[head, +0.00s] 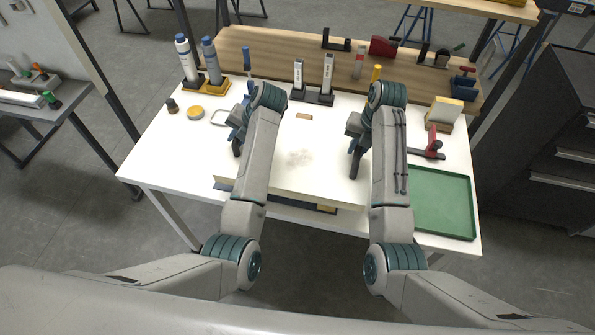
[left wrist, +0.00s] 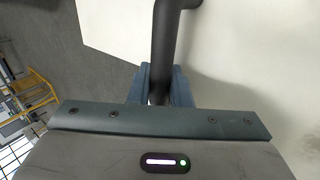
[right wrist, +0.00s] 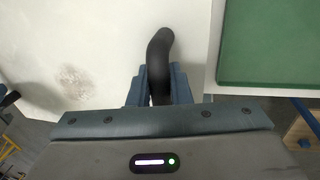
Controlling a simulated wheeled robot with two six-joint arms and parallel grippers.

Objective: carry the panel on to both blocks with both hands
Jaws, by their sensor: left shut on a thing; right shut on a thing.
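The panel (head: 300,175) is a broad white sheet with a grey smudge, over the front of the white table. It also shows in the right wrist view (right wrist: 110,50). My left gripper (head: 237,138) is shut on a black handle (left wrist: 162,40) at the panel's left side. My right gripper (head: 354,150) is shut on the other black handle (right wrist: 159,50) at its right side. A yellow-edged piece (head: 325,208) shows by the panel's front edge; I cannot tell if it is a block. My arms hide parts of the panel, and its height above the table is unclear.
A green tray (head: 443,203) lies close right of the panel. A red-and-black tool (head: 432,147) and a yellow-white block-shaped thing (head: 444,112) stand behind it. Bottles in a yellow holder (head: 208,86), a yellow tin (head: 195,112) and a black rack (head: 313,96) stand further back.

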